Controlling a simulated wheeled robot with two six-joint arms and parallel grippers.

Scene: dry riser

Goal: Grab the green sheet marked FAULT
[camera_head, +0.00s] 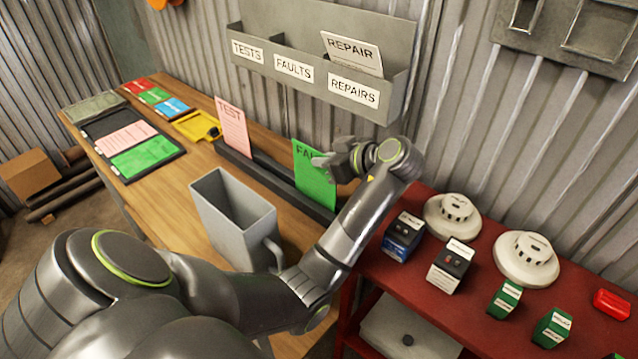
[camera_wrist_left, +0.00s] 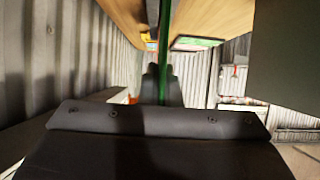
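The green sheet (camera_head: 312,183), its heading partly covered but starting "FA", stands upright at the dark slotted rail (camera_head: 268,177) on the wooden bench. My left gripper (camera_head: 322,166) is at the sheet's upper right edge, with a finger across its face. In the left wrist view the green sheet (camera_wrist_left: 164,45) shows edge-on as a thin strip between the two dark fingers (camera_wrist_left: 162,88), which are close together on it. Whether its lower edge is clear of the rail cannot be told. My right gripper is not in view.
A pink TEST sheet (camera_head: 232,127) stands in the rail to the left. A grey wall rack (camera_head: 395,92) has TESTS, FAULTS and REPAIRS pockets; a REPAIR sheet (camera_head: 352,52) stands in the last. A grey jug-like container (camera_head: 232,215) and red table (camera_head: 420,275) with detectors are nearby.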

